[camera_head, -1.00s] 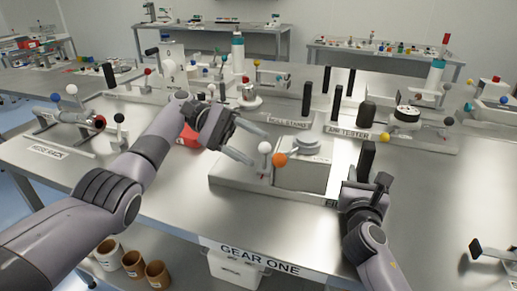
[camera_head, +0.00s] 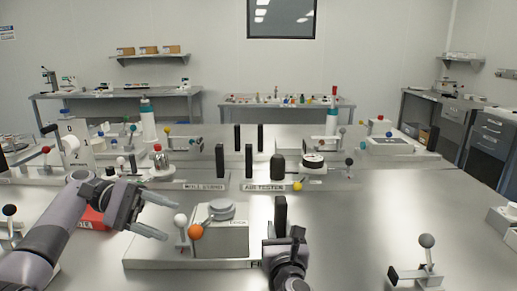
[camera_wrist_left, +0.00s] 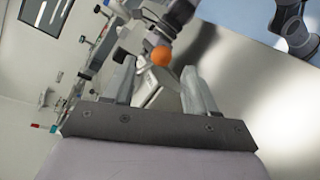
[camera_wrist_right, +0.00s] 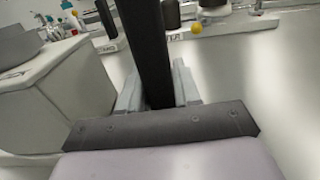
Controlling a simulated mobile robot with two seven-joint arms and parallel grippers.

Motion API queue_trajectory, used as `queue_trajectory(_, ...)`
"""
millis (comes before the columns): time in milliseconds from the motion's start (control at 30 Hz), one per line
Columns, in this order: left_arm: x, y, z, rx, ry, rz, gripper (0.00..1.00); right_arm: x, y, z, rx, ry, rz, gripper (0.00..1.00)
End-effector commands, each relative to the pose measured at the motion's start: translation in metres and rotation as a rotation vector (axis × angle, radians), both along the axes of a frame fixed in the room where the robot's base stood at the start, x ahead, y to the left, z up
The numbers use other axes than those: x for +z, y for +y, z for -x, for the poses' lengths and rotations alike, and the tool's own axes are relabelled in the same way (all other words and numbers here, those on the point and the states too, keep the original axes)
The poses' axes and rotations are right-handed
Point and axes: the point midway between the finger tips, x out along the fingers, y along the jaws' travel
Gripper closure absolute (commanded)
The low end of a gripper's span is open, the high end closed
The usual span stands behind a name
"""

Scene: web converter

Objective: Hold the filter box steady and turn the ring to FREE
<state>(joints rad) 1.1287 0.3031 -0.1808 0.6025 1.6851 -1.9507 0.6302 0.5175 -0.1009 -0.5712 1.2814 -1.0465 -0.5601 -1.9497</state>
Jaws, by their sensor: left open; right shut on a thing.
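The filter box (camera_head: 232,240) is a pale grey block on a low base plate on the near bench. On its top is a round grey ring (camera_head: 221,209). An orange ball (camera_head: 196,231) and a white ball (camera_head: 180,219) are at its left side. My left gripper (camera_head: 160,220) is open and empty, left of these balls. In the left wrist view the orange ball (camera_wrist_left: 161,56) appears between the fingers, beyond the tips. My right gripper (camera_head: 284,240) is shut on an upright black handle (camera_head: 281,212) at the box's right; the handle (camera_wrist_right: 147,45) also fills the right wrist view.
A red thing (camera_head: 93,218) lies behind my left arm. Behind the box are black posts (camera_head: 249,160), a gauge (camera_head: 313,160) and a yellow ball (camera_head: 297,186). A grey-ball lever (camera_head: 427,242) stands at the right front. The bench between it and my right gripper is clear.

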Motion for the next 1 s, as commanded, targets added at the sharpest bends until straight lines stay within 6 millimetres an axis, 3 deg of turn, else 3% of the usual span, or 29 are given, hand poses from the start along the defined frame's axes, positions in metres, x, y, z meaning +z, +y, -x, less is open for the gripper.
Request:
queue_trajectory(33,0.001,0.000,0.000,0.000,0.000,0.000,0.43,-0.007,-0.001,0.001,-0.004,0.016,0.001,1.00)
queue_trajectory(267,0.001,0.000,0.000,0.000,0.000,0.000,0.43,-0.007,-0.001,0.001,-0.004,0.015,0.001,1.00)
queue_trajectory(300,0.001,0.000,0.000,0.000,0.000,0.000,0.43,-0.007,-0.001,0.001,-0.004,0.015,0.001,0.65)
queue_trajectory(400,0.001,0.000,0.000,0.000,0.000,0.000,0.43,-0.006,-0.001,0.001,-0.004,0.012,0.002,0.38)
queue_trajectory(767,0.001,0.000,0.000,0.000,0.000,0.000,0.43,-0.001,-0.001,0.003,-0.002,0.004,0.001,0.38)
queue_trajectory(1000,0.001,0.000,0.000,0.000,0.000,0.000,0.43,-0.002,-0.002,0.026,-0.001,0.005,0.000,0.38)
